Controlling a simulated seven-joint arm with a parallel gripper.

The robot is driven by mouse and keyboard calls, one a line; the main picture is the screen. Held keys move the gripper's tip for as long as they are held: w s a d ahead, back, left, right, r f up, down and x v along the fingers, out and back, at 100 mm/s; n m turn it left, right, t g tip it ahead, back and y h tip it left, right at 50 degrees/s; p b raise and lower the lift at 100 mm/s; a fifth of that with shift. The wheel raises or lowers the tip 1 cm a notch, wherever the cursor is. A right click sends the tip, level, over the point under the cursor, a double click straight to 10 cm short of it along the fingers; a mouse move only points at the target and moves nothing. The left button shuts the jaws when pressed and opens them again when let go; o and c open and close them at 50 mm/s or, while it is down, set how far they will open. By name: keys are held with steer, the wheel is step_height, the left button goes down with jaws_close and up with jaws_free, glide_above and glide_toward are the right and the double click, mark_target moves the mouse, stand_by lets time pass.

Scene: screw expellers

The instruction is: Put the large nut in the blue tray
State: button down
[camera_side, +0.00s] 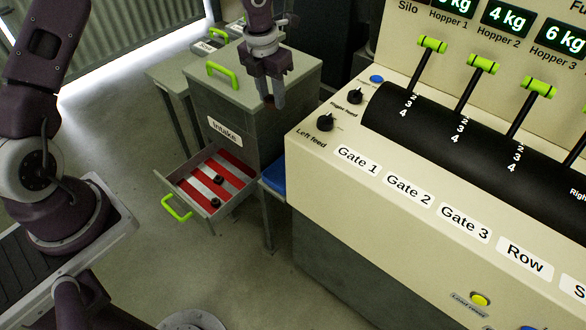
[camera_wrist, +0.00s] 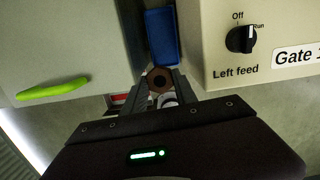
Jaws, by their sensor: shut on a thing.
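The large nut (camera_wrist: 159,79), a brown ring with a dark hole, sits between the fingertips of my gripper (camera_wrist: 160,84) in the wrist view. My gripper is shut on it. In the side view my gripper (camera_side: 273,99) points down in front of the grey Intake cabinet, well above the floor; the nut is hard to make out there. The blue tray (camera_side: 273,179) shows low between the cabinet and the cream console, partly hidden by the console. It also shows in the wrist view (camera_wrist: 163,38), just beyond the nut in the picture and apart from it.
The Intake drawer (camera_side: 180,185) is open, with red and white stripes and two small dark nuts (camera_side: 218,180) inside. The console (camera_side: 330,165) with its knobs and levers stands right of the tray. A green-handled lid (camera_side: 222,75) tops the cabinet.

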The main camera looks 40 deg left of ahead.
mark_target(281, 179)
steer(key=shift+w+d+m, duration=0.2)
steer(key=shift+d+m, duration=0.2)
steer(key=shift+d, duration=0.4)
steer(key=f, duration=2.9)
steer(key=shift+a, duration=0.2)
steer(key=c, duration=1)
jaws_free()
steer(key=shift+f, duration=0.1)
step_height(281, 179, up, 12)
steer(key=s, duration=0.1)
steer(key=shift+s, duration=0.3)
